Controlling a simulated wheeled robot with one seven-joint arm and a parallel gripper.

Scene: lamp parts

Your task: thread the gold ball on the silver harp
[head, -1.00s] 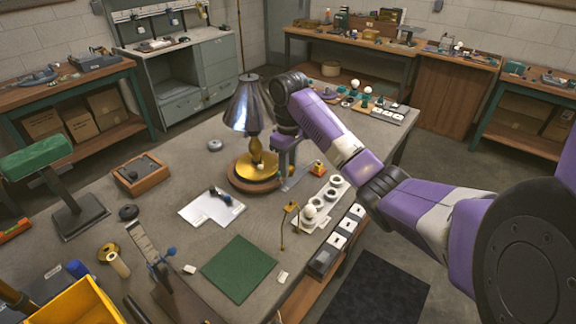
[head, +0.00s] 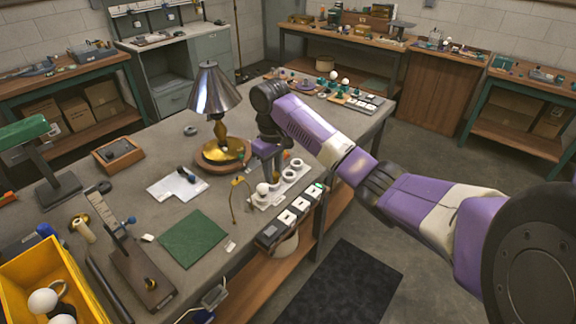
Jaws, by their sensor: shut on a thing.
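A lamp with a silver cone shade (head: 214,90) stands on a gold stem and round base (head: 221,155) in the head view. The silver harp cannot be told apart; the shade hides the space beneath it. My gripper (head: 271,183) points down at the white parts tray (head: 296,173), right of and lower than the shade. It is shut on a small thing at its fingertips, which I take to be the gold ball. The ball itself is too small and hidden to make out.
A curved gold rod (head: 234,196) and a white ball (head: 262,188) stand close to my gripper. White papers (head: 176,186), a green mat (head: 193,238) and a wooden-based tool (head: 143,279) lie nearer. The bench's right edge is close to the tray.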

